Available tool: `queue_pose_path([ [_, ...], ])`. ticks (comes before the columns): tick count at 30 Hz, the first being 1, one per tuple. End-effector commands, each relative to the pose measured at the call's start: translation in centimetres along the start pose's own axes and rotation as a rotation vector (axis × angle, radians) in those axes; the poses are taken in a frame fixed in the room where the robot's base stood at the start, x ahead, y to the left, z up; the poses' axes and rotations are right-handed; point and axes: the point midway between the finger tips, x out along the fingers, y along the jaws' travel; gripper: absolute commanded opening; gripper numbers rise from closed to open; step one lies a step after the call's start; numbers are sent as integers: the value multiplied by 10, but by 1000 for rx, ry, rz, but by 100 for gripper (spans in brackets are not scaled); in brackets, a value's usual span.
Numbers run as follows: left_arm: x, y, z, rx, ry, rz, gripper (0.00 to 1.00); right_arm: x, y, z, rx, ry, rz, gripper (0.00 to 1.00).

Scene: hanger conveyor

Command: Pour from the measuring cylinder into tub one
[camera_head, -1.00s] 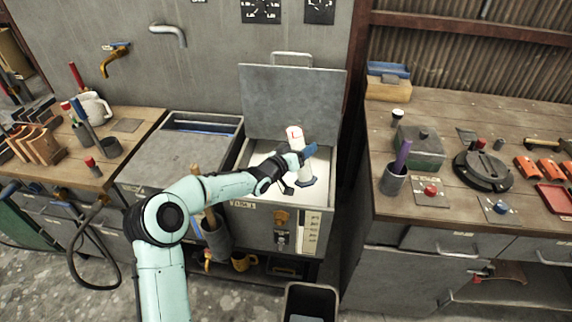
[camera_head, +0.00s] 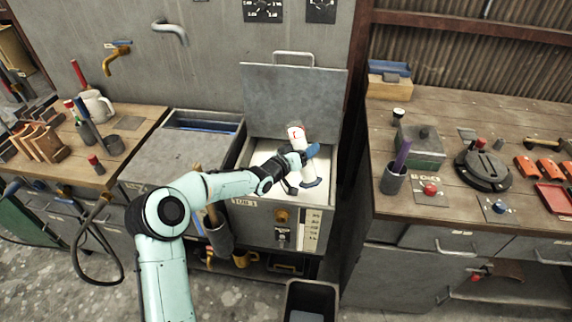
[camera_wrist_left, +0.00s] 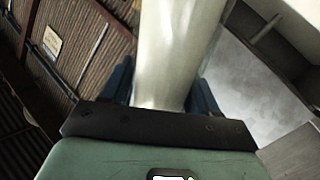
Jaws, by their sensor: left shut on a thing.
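The measuring cylinder (camera_head: 297,137) is whitish with a red mark near its top and a blue foot. My left gripper (camera_head: 302,167) is shut on its middle and holds it over tub one (camera_head: 262,160). The cylinder leans a little, top to the left and foot to the right. In the left wrist view the pale cylinder (camera_wrist_left: 178,45) stands between the blue fingers (camera_wrist_left: 163,100). Tub one has a pale inside, a front label and its lid (camera_head: 292,98) raised behind. The cylinder's contents cannot be made out. My right gripper is out of view.
A second tub with a grey lid (camera_head: 180,150) stands left of tub one. The right workbench (camera_head: 440,110) holds a grey box, a dark cup (camera_head: 393,180) and a round black device (camera_head: 482,170). A bin (camera_head: 310,300) stands on the floor in front.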

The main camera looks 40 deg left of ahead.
Motion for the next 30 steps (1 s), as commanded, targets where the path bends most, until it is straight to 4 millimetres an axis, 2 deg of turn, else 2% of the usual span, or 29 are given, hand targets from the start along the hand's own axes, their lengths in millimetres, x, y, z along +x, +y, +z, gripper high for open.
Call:
queue_pose_path([
  [30, 0, 7, 4, -107, -24, 3, 0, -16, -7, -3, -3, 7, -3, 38],
])
